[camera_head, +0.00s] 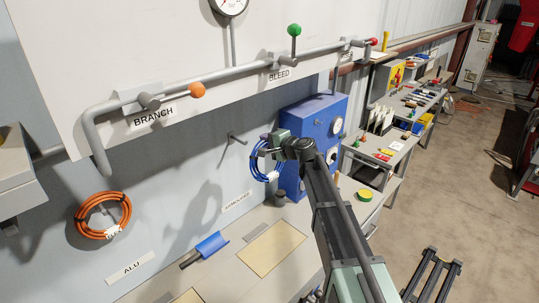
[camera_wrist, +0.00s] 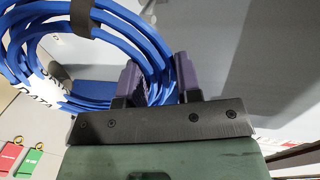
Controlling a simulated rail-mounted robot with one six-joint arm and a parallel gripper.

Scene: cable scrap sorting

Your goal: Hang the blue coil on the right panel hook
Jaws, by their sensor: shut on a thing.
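The blue coil (camera_head: 262,162) is held upright in my gripper (camera_head: 272,146), in front of the grey-blue panel. In the wrist view the blue coil (camera_wrist: 100,35) fills the upper left, with a dark band around its strands. My gripper's purple-grey fingers (camera_wrist: 158,78) are shut on the strands at its side. The right panel hook (camera_head: 237,138) is a bare grey peg, a little left of the coil and apart from it in the head view. The depth between coil and hook is hard to tell.
An orange coil (camera_head: 102,215) hangs on the left part of the panel. A blue cabinet (camera_head: 320,120) stands right behind my gripper. A grey pipe with valves (camera_head: 235,78) runs above the hook. The bench (camera_head: 225,275) below holds a blue tool (camera_head: 210,245).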

